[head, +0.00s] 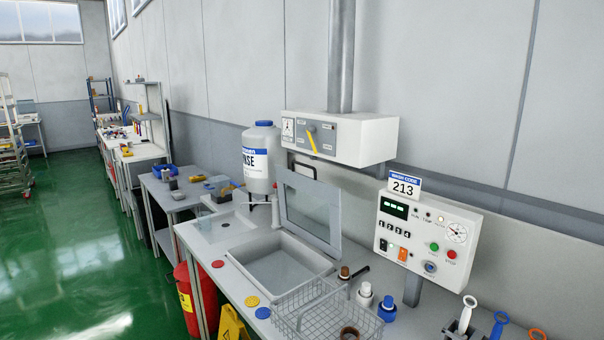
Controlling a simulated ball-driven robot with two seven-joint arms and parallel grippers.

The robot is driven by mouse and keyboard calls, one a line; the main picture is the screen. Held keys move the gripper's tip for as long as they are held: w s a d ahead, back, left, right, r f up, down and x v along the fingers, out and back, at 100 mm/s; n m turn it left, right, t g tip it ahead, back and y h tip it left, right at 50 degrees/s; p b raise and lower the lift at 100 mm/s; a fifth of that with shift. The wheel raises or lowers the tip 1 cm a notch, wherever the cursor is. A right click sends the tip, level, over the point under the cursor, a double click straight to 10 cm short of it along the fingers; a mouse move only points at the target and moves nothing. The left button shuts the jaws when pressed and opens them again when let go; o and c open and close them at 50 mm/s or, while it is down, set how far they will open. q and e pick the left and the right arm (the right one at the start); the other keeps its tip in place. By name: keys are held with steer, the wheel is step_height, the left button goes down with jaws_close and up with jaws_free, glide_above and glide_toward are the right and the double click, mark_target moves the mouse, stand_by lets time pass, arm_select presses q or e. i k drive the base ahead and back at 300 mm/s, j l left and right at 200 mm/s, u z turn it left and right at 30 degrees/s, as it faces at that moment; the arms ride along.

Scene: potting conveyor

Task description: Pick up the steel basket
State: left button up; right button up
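The steel basket (326,313) is a wire mesh basket at the front of the grey bench, just right of the sink and near the bottom edge of the head view. A handle rises over its top. It looks upright on the bench, and its lower part is cut off by the frame. A brown ring (350,333) shows at its front right; I cannot tell whether it lies inside. Neither of my grippers is in view.
A sink (272,264) with a raised clear lid (309,209) is left of the basket. Bottles with brown and blue caps (387,308) stand close right of it. A control panel (425,238) is behind. A yellow floor sign (232,324) stands before the bench. Green floor (90,240) is open at left.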

mark_target(297, 330)
steer(key=z, duration=0.4)
steer(key=i+j+z, duration=0.15)
steer(key=j+z, duration=0.2)
steer(key=i+j+z, duration=0.15)
steer(key=z, duration=0.2)
steer(key=j+z, duration=0.35)
steer(key=i+j, duration=0.05)
steer(key=j, duration=0.1)
